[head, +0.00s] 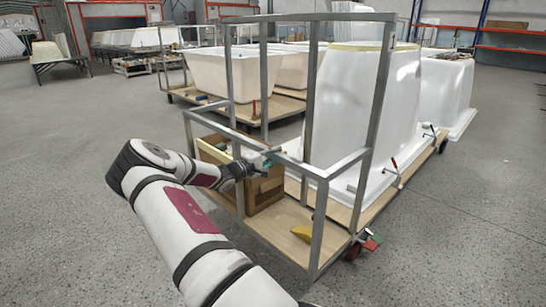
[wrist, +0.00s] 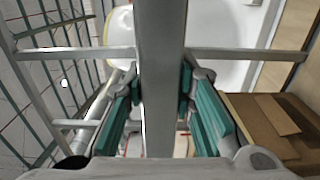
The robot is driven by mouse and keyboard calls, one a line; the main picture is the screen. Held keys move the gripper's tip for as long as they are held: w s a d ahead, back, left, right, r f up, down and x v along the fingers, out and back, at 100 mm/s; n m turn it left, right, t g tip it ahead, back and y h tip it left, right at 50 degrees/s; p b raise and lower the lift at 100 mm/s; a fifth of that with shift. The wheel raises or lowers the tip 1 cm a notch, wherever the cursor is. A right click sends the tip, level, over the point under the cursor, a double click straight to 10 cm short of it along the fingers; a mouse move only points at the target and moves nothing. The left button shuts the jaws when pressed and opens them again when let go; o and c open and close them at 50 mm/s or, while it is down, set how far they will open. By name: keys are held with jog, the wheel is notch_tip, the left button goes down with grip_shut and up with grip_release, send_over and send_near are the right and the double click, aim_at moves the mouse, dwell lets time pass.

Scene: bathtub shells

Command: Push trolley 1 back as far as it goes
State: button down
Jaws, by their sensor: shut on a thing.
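The nearest trolley (head: 275,233), which I take to be trolley 1, has a grey metal end frame and a wooden deck. My gripper (head: 266,163) is at the frame's near horizontal rail. In the wrist view, the green-padded fingers of my gripper (wrist: 161,92) are shut on the grey rail (wrist: 160,35), one on each side. The fingertips are partly hidden in the head view.
Another trolley (head: 225,110) with pale tubs stands behind, to the left. Red and green pedals (head: 373,240) stick out at the near right wheel. A yellow piece (head: 301,233) lies on the deck. Grey floor is open on the right and left. Orange racks line the back.

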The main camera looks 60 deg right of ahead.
jog(key=shift+s+f, duration=0.1)
jog(key=shift+s, duration=0.2)
jog(key=c, duration=1.3)
grip_release()
jog(key=shift+w, duration=0.15)
jog(key=shift+w+a, duration=0.1)
jog(key=v, duration=1.1)
jog(key=shift+w+a, duration=0.1)
jog(key=shift+a, duration=0.25)
